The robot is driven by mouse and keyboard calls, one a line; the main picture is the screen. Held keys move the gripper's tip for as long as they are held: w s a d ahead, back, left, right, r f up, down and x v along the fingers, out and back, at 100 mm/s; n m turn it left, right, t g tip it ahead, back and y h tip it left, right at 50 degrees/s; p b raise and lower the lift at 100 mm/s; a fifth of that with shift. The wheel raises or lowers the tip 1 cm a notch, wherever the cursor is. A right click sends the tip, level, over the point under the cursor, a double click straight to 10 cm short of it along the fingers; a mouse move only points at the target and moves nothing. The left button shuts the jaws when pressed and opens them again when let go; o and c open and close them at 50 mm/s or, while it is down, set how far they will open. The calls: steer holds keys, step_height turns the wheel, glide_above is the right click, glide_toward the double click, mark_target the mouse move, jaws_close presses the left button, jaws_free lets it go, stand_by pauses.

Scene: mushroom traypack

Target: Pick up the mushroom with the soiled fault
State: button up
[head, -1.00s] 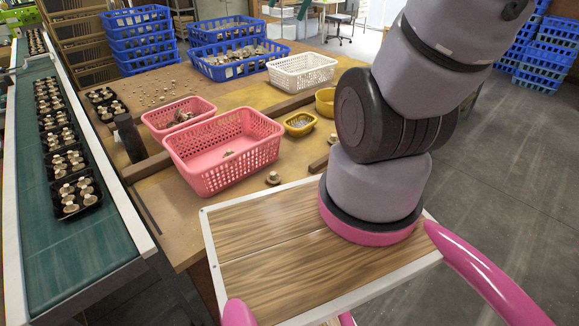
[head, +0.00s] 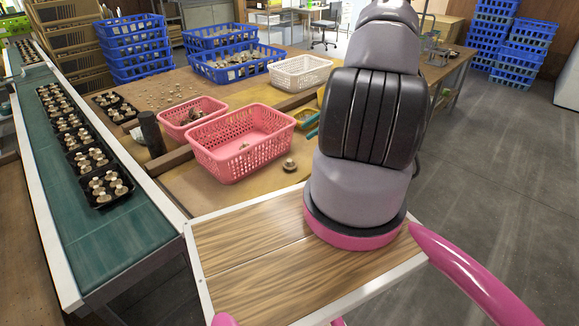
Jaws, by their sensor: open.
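A single brown-and-white mushroom (head: 289,166) stands on the table in front of the large pink basket (head: 215,166). Another small mushroom (head: 244,147) lies inside that basket. More mushrooms fill black trays (head: 104,206) on the conveyor and lie loose at the back of the table (head: 215,185). They are too small for me to tell which one is soiled. My arm rises at the right of the head view and leans over the table's right part. My gripper is hidden behind the arm or out of frame.
A smaller pink basket (head: 225,106) holds dark-looking mushrooms. A white basket (head: 300,84), a blue crate (head: 197,71) and a partly hidden yellow basket (head: 298,124) are on the table. A dark post (head: 151,136) stands at its left. The green conveyor (head: 130,243) runs along the left.

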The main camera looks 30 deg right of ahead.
mark_target(291, 160)
steer(key=f+m, duration=0.1)
steer(key=f, duration=0.1)
steer(key=s+f+t, duration=0.1)
steer(key=f, duration=0.1)
steer(key=s+d+f+m, duration=0.1)
steer(key=f, duration=0.2)
steer(key=shift+d+m+y, duration=0.1)
steer(key=shift+m+y, duration=0.2)
steer(key=shift+y, duration=0.1)
steer(key=shift+f+t, duration=0.3)
steer(key=shift+f, duration=0.05)
steer(key=x, duration=0.5)
steer(key=shift+f, duration=0.15)
steer(key=x, duration=0.5)
steer(key=shift+w+f, duration=0.15)
steer(key=shift+w, duration=0.2)
jaws_close()
